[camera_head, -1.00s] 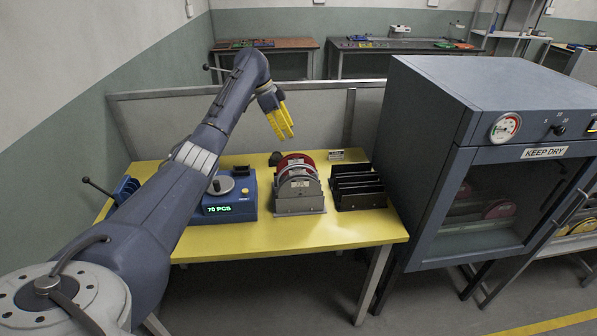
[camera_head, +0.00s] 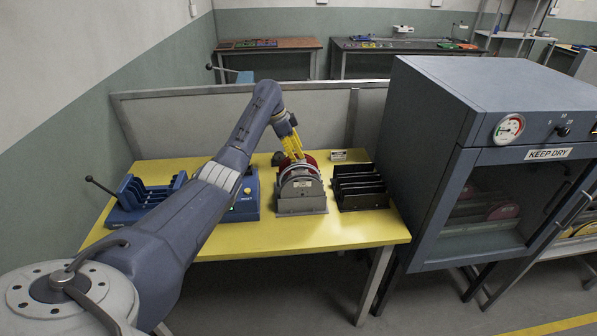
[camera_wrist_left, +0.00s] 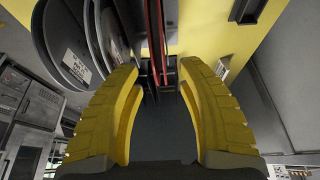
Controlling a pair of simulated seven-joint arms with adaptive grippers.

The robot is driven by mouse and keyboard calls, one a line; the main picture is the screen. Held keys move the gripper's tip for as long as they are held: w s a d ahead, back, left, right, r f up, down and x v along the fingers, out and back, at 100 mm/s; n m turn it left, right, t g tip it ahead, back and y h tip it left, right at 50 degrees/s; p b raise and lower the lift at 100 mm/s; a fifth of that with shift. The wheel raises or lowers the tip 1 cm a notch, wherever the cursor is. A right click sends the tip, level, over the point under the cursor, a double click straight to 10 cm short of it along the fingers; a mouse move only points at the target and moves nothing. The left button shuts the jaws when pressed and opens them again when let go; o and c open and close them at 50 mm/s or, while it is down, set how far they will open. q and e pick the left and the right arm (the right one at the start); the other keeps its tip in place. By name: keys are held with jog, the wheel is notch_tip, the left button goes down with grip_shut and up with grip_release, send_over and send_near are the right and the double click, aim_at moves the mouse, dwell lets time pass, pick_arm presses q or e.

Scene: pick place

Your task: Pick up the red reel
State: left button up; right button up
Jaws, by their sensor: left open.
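The red reel (camera_head: 310,161) stands on edge at the back of a grey holder (camera_head: 302,205) on the yellow table, behind grey-white reels (camera_head: 298,174). My left gripper (camera_head: 294,154) is above and at the back left of the holder, its yellow fingers pointing down at the red reel. In the left wrist view the open fingers (camera_wrist_left: 160,75) have the thin red edge of the reel (camera_wrist_left: 154,35) between their tips in the picture. I cannot tell whether they touch it. Grey reels (camera_wrist_left: 75,45) stand just left of the fingers there. My right gripper is not in view.
A black slotted rack (camera_head: 360,188) stands right of the holder. A blue counter device (camera_head: 245,200) and a blue slotted rack (camera_head: 145,195) are to the left, partly behind my arm. A large blue-grey drying cabinet (camera_head: 430,130) stands at the right. The table's front strip is clear.

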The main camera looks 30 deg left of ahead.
aim_at(302, 160)
pick_arm(q)
jog(key=shift+x, duration=2.7)
grip_shut()
